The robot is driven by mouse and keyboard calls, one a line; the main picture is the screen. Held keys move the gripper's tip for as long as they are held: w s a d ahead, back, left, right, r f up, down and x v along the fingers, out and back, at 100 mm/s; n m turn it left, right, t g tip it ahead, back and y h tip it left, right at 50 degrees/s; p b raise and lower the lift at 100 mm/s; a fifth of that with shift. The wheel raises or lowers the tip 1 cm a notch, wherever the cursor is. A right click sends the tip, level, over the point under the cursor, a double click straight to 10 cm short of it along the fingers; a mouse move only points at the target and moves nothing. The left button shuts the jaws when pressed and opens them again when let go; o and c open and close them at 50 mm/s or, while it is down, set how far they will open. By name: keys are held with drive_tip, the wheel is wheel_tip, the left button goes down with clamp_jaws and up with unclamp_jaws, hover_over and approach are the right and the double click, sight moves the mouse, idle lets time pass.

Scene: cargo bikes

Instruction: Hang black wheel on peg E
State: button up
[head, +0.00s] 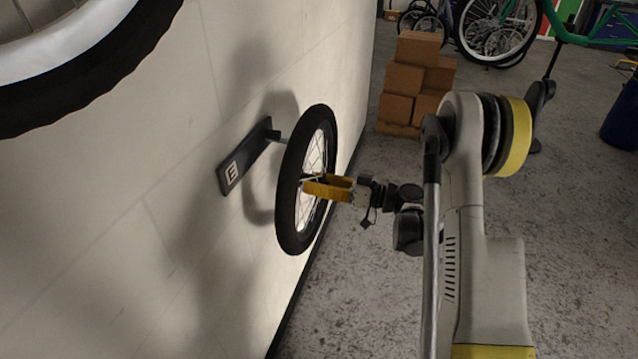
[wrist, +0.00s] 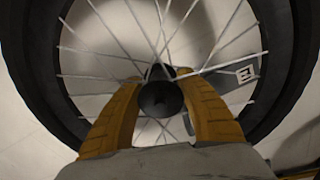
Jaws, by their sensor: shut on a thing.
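The black wheel (head: 285,205) has a black tyre and silver spokes and is upright in front of the wall. My gripper (head: 312,185) is shut on the wheel at its hub, with yellow fingers on either side of the black hub (wrist: 160,98) in the wrist view. Peg E is a dark bracket (head: 229,172) on the wall with a white E label, just left of the wheel. Its peg (head: 279,139) sticks out toward the wheel's upper part. The label also shows through the spokes in the wrist view (wrist: 246,75). Whether the peg passes through the wheel is hidden.
Another large wheel (head: 90,75) is at the upper left by the wall. Cardboard boxes (head: 415,80) are stacked at the back. A green bike (head: 560,30) and a blue barrel (head: 622,115) stand farther right. The grey floor between is open.

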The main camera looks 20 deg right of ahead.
drive_tip(key=shift+x, duration=1.95)
drive_tip(key=shift+w+a+f, duration=0.15)
drive_tip(key=shift+a+f, duration=0.05)
drive_tip(key=shift+f, duration=0.25)
drive_tip(key=shift+w+a+f, duration=0.15)
drive_tip(key=shift+a+f, duration=0.05)
drive_tip(key=shift+f, duration=0.25)
drive_tip(key=o, duration=1.4)
drive_tip(key=shift+f, duration=0.1)
